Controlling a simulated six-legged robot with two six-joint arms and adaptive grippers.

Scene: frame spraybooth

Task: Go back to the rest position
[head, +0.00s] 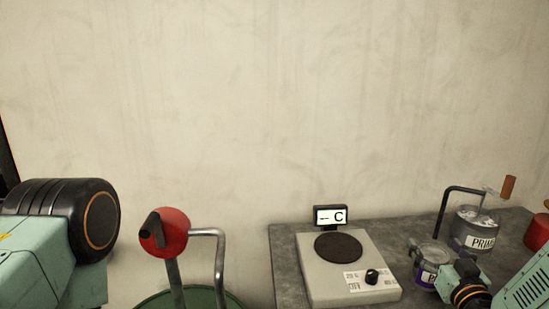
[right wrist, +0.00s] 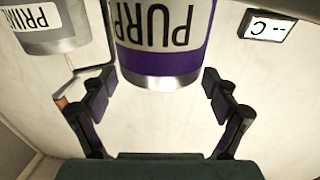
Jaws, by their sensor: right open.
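My right gripper (right wrist: 158,82) is open in the right wrist view, its two dark fingers spread apart with nothing held. A can with a purple band (right wrist: 166,72), lettered PURP, shows upside down beyond and between the fingers; I cannot tell whether they touch it. In the head view my right gripper (head: 466,272) comes in from the lower right, beside the same purple-labelled can (head: 428,277) on the grey bench; its fingers are hard to make out there. My left gripper is not in view.
On the bench (head: 287,243) stand a pale device (head: 325,281) with a dark round plate and a C sign (head: 331,216), a primer can (head: 474,240) with a bent rod, and a red container (head: 538,232).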

